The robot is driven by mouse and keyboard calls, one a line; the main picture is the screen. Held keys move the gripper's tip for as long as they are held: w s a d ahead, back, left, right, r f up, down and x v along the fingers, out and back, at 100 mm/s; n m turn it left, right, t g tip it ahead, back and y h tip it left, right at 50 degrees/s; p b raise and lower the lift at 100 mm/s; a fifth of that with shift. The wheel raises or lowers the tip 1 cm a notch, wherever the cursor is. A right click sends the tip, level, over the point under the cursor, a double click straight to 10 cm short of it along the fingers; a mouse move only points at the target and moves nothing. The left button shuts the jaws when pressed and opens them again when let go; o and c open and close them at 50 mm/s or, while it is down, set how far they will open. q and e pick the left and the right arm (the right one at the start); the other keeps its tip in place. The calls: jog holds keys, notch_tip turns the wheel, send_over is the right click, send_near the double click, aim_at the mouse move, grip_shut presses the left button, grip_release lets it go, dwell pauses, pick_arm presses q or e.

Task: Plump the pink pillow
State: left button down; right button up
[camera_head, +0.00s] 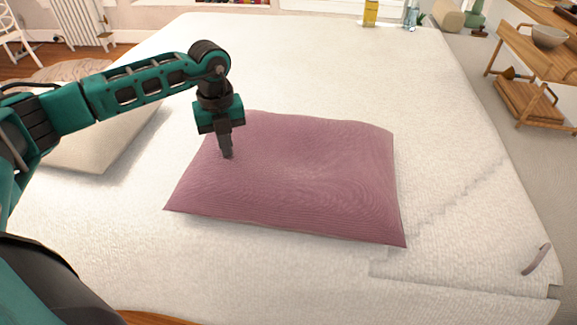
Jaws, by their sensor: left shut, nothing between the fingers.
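The pink pillow (310,180) lies flat on the white bed (450,130), near the middle of the head view. My left arm comes in from the left, and its gripper (227,155) points straight down at the pillow's left part. The fingers are shut with nothing between them. The fingertips are at or just above the pillow's surface; I cannot tell whether they press into it. The arm hides a bit of the pillow's upper left edge. My right gripper is not in view.
A pale pillow (95,140) lies at the left, partly behind my left arm. A yellow bottle (370,12) stands at the far edge. A wooden shelf (530,75) with a bowl (549,37) stands at the right.

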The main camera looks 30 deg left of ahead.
pick_arm(q)
jog(key=shift+r+p, duration=0.95)
jog(key=shift+r, duration=0.05)
jog(key=shift+r, duration=0.1)
notch_tip(320, 180, up, 5)
jog(key=p, duration=0.4)
dwell(0.5)
